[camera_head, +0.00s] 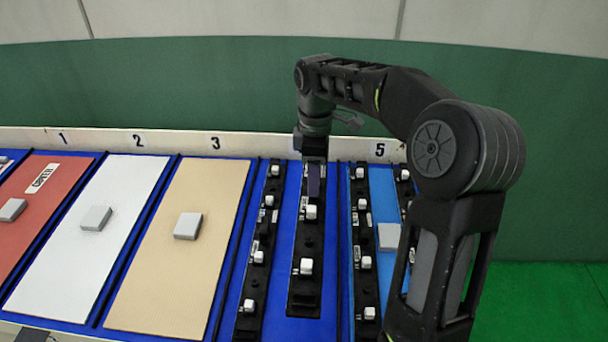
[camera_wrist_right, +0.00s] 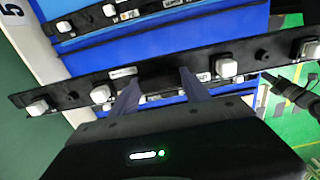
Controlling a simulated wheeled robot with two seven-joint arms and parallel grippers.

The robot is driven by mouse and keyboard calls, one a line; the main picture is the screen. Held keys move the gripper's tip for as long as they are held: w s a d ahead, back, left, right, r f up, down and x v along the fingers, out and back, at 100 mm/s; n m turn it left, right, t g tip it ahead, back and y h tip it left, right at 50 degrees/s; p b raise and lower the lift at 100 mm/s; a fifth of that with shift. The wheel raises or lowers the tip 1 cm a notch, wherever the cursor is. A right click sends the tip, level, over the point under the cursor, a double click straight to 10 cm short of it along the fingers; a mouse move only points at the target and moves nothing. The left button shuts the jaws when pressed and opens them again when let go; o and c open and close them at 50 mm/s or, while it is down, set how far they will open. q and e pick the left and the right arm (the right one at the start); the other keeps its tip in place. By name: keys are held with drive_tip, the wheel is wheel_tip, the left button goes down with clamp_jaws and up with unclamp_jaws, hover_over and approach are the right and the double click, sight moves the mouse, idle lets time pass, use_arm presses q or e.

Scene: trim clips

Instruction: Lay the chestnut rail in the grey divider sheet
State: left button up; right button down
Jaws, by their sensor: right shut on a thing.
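My right gripper (camera_head: 315,172) is shut on a long black rail (camera_head: 305,266) with white clips, gripping it near its far end in the head view. In the right wrist view the fingers (camera_wrist_right: 158,82) straddle this rail (camera_wrist_right: 240,68), which crosses the picture. It appears black, not chestnut. It is over the blue bay floor between the tan sheet and bay 5; whether it is clear of the floor is hard to tell. A pale grey-white sheet (camera_head: 100,250) lies flat below number 2, with a small grey block (camera_head: 95,218) on it. My left gripper is not in view.
A red-brown sheet (camera_head: 30,235) and a tan sheet (camera_head: 165,285) flank the pale one, each with a grey block. Other black clip rails (camera_head: 256,275) (camera_head: 363,260) stand on either side of the held rail. A blue sheet (camera_head: 382,190) lies below number 5.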

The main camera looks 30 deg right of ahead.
drive_tip(key=w+a+f+m, duration=0.2)
drive_tip(key=a+f+m, duration=0.2)
drive_tip(key=a, duration=0.4)
drive_tip(key=w+a+f+m, duration=0.1)
drive_tip(key=a+f+m, duration=0.3)
drive_tip(key=a, duration=0.5)
drive_tip(key=shift+w+m, duration=0.4)
drive_tip(key=shift+m, duration=0.8)
